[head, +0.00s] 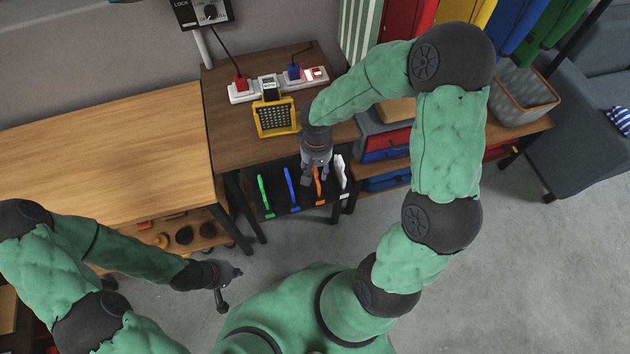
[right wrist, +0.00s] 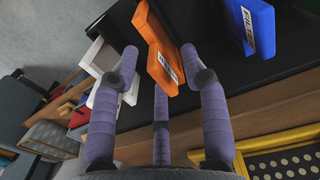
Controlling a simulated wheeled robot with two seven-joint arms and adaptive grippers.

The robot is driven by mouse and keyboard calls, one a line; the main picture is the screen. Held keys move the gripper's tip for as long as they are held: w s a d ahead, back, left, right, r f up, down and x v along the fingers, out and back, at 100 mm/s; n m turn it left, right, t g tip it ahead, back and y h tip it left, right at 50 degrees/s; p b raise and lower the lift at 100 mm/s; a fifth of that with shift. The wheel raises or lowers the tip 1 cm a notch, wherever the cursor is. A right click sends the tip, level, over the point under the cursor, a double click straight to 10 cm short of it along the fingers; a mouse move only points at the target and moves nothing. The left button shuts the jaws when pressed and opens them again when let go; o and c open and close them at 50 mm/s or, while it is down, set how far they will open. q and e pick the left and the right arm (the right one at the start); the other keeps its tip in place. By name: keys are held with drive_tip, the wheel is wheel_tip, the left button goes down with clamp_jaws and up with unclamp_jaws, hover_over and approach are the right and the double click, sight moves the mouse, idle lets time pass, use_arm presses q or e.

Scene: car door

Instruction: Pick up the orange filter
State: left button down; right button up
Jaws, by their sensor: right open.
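The orange filter (head: 319,187) stands upright in a dark rack (head: 297,209) under the brown table. In the right wrist view the orange filter (right wrist: 160,42) lies ahead, with a label on its lower block. My right gripper (head: 315,172) is just above and beside it. In the right wrist view my right gripper (right wrist: 160,72) is open, its purple fingers spread either side of the filter's near end, with no clear grip on it. My left gripper (head: 230,286) is low at the left, apart from the rack, with its fingers spread and empty.
A blue filter (head: 291,188) and a green filter (head: 264,192) stand left of the orange one; a white filter (head: 341,172) is close on its right. A yellow-framed lamp (head: 275,118) and power strip (head: 243,91) are on the table above. Open floor lies in front.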

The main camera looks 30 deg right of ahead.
drive_tip(key=shift+r, duration=0.1)
clamp_jaws()
